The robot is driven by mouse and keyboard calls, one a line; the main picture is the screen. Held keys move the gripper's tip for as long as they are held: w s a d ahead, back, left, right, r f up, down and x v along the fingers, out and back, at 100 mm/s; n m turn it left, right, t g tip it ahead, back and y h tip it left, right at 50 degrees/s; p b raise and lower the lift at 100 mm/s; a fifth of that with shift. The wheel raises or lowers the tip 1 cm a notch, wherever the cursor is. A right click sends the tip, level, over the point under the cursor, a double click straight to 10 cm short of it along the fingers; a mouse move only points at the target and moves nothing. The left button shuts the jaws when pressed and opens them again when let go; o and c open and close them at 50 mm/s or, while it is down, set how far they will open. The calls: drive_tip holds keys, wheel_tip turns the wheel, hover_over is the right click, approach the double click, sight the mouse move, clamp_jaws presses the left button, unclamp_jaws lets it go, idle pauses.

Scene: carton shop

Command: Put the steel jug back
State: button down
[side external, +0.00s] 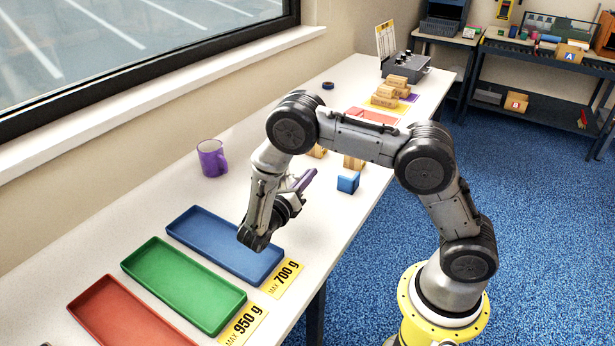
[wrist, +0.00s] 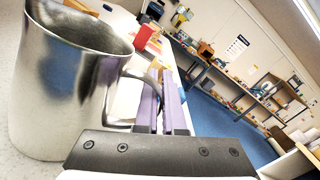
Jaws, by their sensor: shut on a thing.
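The steel jug (wrist: 65,85) is a shiny open-topped vessel filling the left of the wrist view, with its handle (wrist: 154,80) toward my fingers. My gripper (wrist: 163,95) has purple fingers, shut on the handle. In the side view my gripper (side external: 304,181) is above the white table, beyond the blue tray's right end. The jug cannot be made out there; my arm seems to hide it. I cannot tell whether the jug touches the table.
Blue (side external: 224,243), green (side external: 184,285) and red (side external: 130,315) trays lie at the near end of the table. A purple mug (side external: 211,158) stands near the window. A blue cube (side external: 347,183) and wooden blocks (side external: 388,92) are farther along. Bare table surrounds the mug.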

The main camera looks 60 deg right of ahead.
drive_tip(key=c, duration=1)
unclamp_jaws()
drive_tip(key=shift+a, duration=0.15)
